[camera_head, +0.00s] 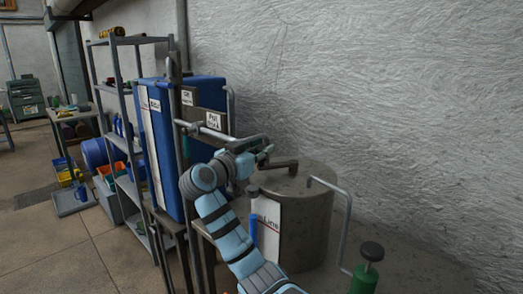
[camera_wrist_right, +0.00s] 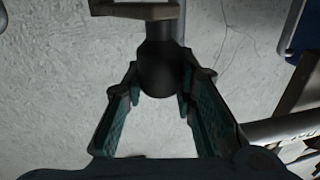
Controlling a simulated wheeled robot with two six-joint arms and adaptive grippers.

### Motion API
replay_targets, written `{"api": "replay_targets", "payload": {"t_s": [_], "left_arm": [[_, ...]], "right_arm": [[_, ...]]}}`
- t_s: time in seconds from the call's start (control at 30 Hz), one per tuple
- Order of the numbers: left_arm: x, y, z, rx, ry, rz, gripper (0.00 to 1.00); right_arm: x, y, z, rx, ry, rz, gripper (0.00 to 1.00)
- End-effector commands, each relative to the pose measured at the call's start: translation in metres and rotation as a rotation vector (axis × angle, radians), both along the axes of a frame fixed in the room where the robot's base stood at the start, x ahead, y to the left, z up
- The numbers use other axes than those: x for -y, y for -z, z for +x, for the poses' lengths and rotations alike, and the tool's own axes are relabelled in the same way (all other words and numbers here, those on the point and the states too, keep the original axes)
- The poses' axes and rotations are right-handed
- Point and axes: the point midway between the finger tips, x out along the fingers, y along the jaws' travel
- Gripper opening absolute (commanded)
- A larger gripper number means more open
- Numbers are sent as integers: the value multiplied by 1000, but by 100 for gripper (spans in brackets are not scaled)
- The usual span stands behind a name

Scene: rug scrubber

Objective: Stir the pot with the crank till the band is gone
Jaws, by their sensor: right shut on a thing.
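The pot (camera_head: 308,228) is a grey metal drum standing on a bench in the head view. A white panel (camera_head: 267,232) with partly readable lettering and a blue strip is on its front. The crank (camera_head: 285,165) is a dark metal arm on the pot's lid, reaching left. My right gripper (camera_head: 263,156) is at the crank's outer end, above the lid's left edge. In the right wrist view its fingers close around the crank's dark round knob (camera_wrist_right: 160,68). I cannot make out a separate band. My left gripper is not in view.
A bent metal rod (camera_head: 346,220) stands right of the pot, near a green bottle with a black knob (camera_head: 366,270). A blue cabinet (camera_head: 160,150) with metal bars stands left. Shelving (camera_head: 117,90) is behind it. A rough white wall closes the back.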

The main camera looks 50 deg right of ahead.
Motion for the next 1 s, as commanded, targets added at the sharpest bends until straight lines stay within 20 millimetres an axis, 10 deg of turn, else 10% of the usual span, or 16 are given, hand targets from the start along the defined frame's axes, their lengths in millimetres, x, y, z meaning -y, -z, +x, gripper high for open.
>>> {"api": "replay_targets", "payload": {"t_s": [0.03,0.07,0.2,0.57,1.0], "left_arm": [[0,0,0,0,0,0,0],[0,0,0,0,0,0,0],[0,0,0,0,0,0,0],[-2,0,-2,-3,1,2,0],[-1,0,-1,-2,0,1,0]], "right_arm": [[0,0,1,0,-2,2,0],[0,0,1,1,-2,2,27],[0,0,0,0,-2,1,48],[-6,0,1,1,-3,1,48],[-109,1,-3,1,-4,3,48]]}}
